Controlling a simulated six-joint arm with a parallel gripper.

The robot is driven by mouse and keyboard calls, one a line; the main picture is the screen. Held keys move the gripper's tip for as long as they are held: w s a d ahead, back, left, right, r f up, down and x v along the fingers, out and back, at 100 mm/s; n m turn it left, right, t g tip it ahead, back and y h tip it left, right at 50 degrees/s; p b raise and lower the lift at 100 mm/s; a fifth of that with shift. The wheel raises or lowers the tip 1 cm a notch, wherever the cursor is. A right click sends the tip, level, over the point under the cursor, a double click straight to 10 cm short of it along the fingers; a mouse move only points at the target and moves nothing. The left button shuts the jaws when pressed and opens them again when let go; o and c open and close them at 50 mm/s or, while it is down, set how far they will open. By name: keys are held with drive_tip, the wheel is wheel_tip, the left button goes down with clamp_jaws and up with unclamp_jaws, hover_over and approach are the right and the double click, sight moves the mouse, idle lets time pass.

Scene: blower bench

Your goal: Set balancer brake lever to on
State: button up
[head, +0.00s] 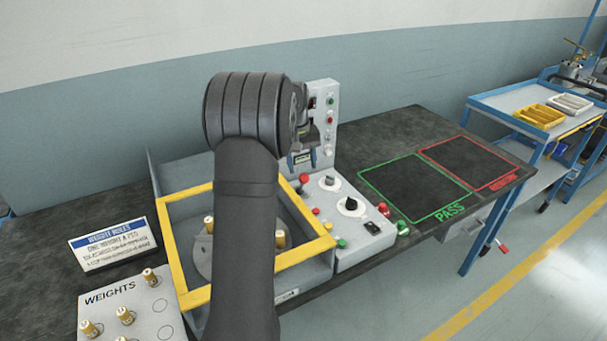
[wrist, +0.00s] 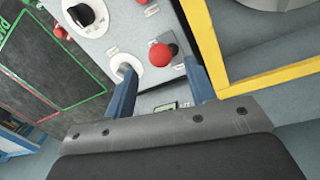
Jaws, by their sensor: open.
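The grey balancer control panel (head: 350,222) stands on the bench beside the yellow-framed balancer (head: 325,243). It carries a lever with a red ball end (head: 304,179), a small grey lever on a white disc (head: 329,183) and a black knob (head: 351,204). The wrist view shows the red ball lever (wrist: 159,53) in a dark slot, apparently the brake lever; labels are too small to read. My gripper (wrist: 159,65) is open, its two blue fingers pointing at the panel, the red ball between their lines of sight. Contact cannot be judged. My arm hides the gripper's end in the head view.
A tall grey control box (head: 326,115) rises behind the panel. Brass weights stand on a white weights board (head: 150,315), and a sign (head: 112,244) stands behind it. The green PASS square (head: 413,190) and red square (head: 487,165) on the right are bare.

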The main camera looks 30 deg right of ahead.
sight(302, 183)
drive_tip(key=shift+s+d+f, duration=0.1)
drive_tip(key=shift+f, duration=1)
drive_tip(key=shift+d+f, duration=0.1)
drive_tip(key=shift+f, duration=0.95)
drive_tip(key=shift+c, duration=0.4)
clamp_jaws()
